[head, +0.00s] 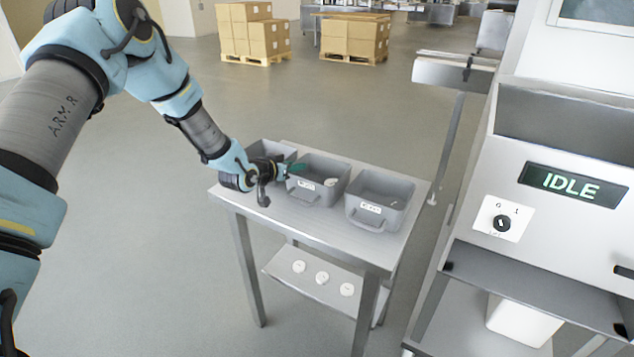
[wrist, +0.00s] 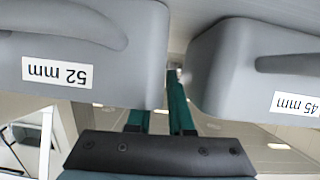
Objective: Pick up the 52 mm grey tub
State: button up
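The 52 mm tub (head: 318,190) is a grey open bin with a front handle, the middle of three on the steel table. In the wrist view, upside down, its front wall with the 52 mm label (wrist: 100,62) fills the left side. My gripper (head: 296,168) has narrow green fingers, with a small gap between them (wrist: 158,118) in the wrist view. The tub stands on the table.
The 45 mm tub (wrist: 255,65) is close on the other side, left of the 52 mm tub in the head view. A third grey tub (head: 380,198) stands at the right. White round pieces (head: 322,277) lie on the lower shelf. A machine reading IDLE (head: 572,184) is at right.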

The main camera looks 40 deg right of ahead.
jog(key=shift+c, duration=0.3)
grip_shut()
dwell(1.1)
